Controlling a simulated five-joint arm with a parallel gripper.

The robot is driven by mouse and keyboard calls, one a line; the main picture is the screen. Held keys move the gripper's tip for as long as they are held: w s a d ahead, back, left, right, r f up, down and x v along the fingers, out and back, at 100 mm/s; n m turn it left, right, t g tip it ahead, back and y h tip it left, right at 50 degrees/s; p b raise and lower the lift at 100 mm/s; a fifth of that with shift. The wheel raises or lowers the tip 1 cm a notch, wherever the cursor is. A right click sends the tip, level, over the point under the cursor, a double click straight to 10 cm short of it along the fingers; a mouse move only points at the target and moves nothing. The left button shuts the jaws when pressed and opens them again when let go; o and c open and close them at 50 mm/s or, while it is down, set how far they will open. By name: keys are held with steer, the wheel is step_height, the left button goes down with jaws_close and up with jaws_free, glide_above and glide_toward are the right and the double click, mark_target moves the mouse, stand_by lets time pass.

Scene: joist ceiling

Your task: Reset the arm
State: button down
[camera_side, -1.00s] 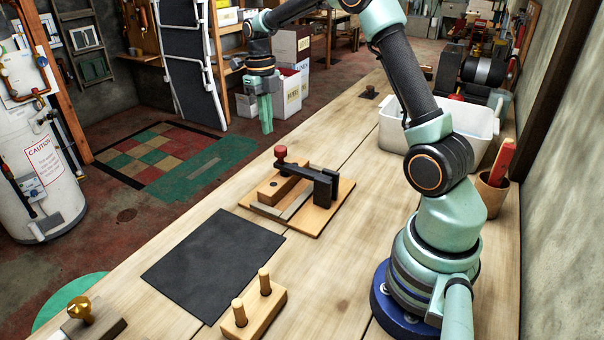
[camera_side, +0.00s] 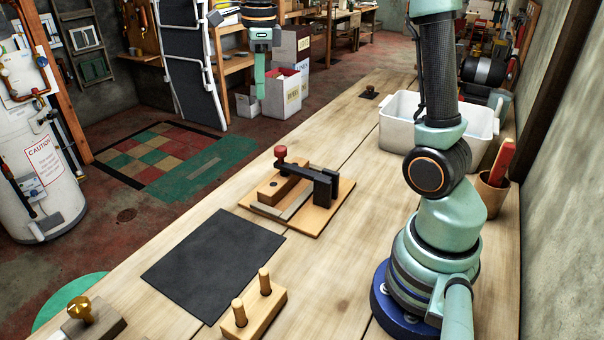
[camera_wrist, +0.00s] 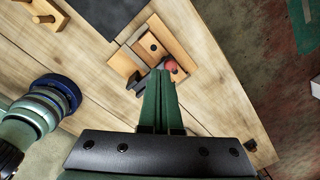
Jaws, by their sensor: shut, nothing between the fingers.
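My gripper (camera_side: 260,82) hangs high above the bench, fingers pointing down, toward the top middle of the side view. Its green fingers are shut against each other with nothing between them. In the wrist view the gripper (camera_wrist: 160,75) also shows closed, seen from above. Below it there is the wooden clamp fixture (camera_side: 300,195) with a black lever and a red knob. The fixture also shows in the wrist view (camera_wrist: 125,63), well beneath the fingertips and apart from them. My arm rises from its blue base at the right of the bench.
The bench (camera_side: 330,265) bears a black mat (camera_side: 213,262), a wooden block with two pegs (camera_side: 254,310), a brass-knobbed block (camera_side: 90,318), a white tub (camera_side: 395,130) and a cup (camera_side: 491,194) with a red-handled tool. The air around my gripper is clear.

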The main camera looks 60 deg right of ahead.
steer(key=s+a+f+n+t, duration=0.1)
steer(key=s+a+n, duration=0.4)
steer(key=n, duration=0.8)
steer(key=s+a+f+n+t, duration=0.2)
steer(key=s+a+n, duration=0.3)
steer(key=n, duration=0.9)
steer(key=shift+s+a+f+t, duration=0.15)
steer(key=shift+s+a+t, duration=0.15)
steer(key=shift+s+t, duration=0.75)
steer(key=shift+s+g, duration=0.25)
